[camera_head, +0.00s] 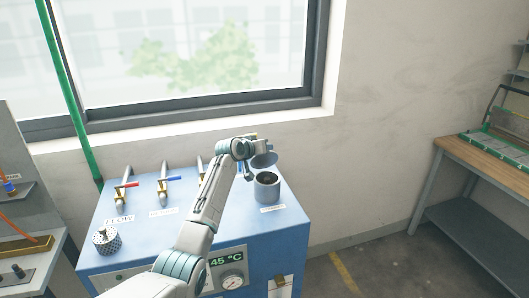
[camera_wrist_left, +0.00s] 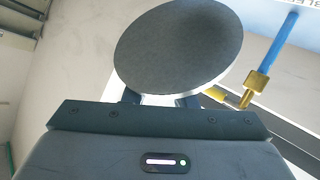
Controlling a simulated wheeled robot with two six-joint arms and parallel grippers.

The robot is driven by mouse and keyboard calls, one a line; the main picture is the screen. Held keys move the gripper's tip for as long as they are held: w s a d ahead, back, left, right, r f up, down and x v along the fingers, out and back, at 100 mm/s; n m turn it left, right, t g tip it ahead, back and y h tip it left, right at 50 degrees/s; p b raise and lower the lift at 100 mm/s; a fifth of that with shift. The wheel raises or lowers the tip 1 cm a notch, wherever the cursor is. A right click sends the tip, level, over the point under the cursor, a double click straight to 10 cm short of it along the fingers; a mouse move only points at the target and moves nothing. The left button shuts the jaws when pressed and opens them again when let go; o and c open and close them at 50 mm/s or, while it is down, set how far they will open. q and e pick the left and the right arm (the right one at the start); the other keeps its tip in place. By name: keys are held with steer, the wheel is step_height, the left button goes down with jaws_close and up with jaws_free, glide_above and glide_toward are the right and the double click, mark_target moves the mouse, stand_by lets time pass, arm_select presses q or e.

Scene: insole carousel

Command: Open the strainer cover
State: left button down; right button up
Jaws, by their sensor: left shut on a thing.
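The strainer (camera_head: 267,190) is a grey round cup on the right part of the blue machine's top; its dark opening shows from above. The strainer cover (camera_head: 265,160) is a grey disc standing raised behind the opening. In the left wrist view the cover (camera_wrist_left: 180,48) is a large tilted grey disc just beyond the jaws. My left gripper (camera_head: 250,152) is at the cover, shut on it; its fingertips (camera_wrist_left: 160,98) are partly hidden behind the wrist body and the disc. The arm hides part of the area left of the cup. My right gripper is in neither view.
The blue machine top (camera_head: 140,231) carries a perforated metal basket (camera_head: 107,238) and brass valves with a red handle (camera_head: 127,185) and a blue handle (camera_head: 172,178). A wall and window stand close behind. A workbench (camera_head: 485,160) is at the right.

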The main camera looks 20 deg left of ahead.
arm_select(q)
steer(key=shift+w+a+f+n+g+h, duration=0.25)
steer(key=shift+w+a+f+n+g, duration=0.2)
steer(key=shift+w+g, duration=0.2)
steer(key=shift+w+a+f+n+g+h, duration=0.3)
steer(key=shift+w+a+n+g, duration=0.25)
steer(key=shift+g, duration=0.2)
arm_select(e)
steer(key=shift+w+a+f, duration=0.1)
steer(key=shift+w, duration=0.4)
arm_select(q)
steer(key=shift+f, duration=0.1)
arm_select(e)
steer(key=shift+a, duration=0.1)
arm_select(q)
steer(key=c, duration=1.5)
jaws_free()
steer(key=o, duration=0.3)
steer(key=shift+a, duration=0.25)
steer(key=shift+w+r, duration=0.1)
steer(key=shift+r, duration=0.15)
